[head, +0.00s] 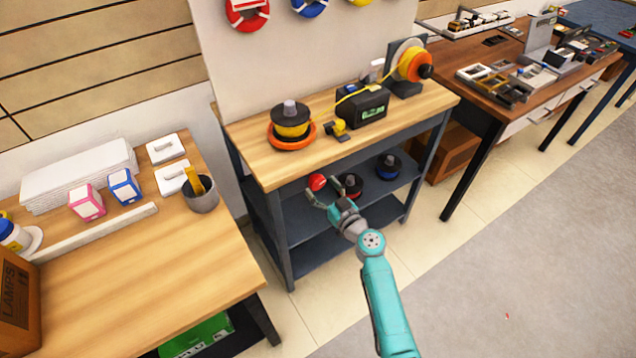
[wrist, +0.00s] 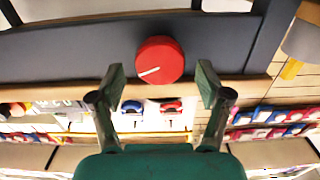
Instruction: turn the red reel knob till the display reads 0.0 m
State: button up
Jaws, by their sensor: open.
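The red reel knob (head: 317,182) sits at the front edge of the wooden-topped workbench. In the wrist view the round red knob (wrist: 160,60) has a white line pointing to the lower left. My gripper (head: 321,193) is open in front of the knob. In the wrist view its two fingers (wrist: 161,78) stand to the left and right of the knob, with gaps on both sides; I cannot tell whether the tips reach past its face. The display (head: 373,112) is a small green panel on a black box on the bench; its digits are too small to read.
A reel with orange and yellow line (head: 412,65) stands at the bench's right end. A yellow-and-black spool (head: 291,120) stands at the left. Darker spools (head: 388,167) lie on the shelf below. A wooden table (head: 150,260) is at the left; open floor lies right.

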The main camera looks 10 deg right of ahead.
jog(key=shift+x, duration=1.3)
jog(key=c, duration=1.2)
jog(key=shift+o, duration=0.2)
jog(key=m, duration=0.8)
jog(key=shift+d+m, duration=0.1)
jog(key=shift+m, duration=0.2)
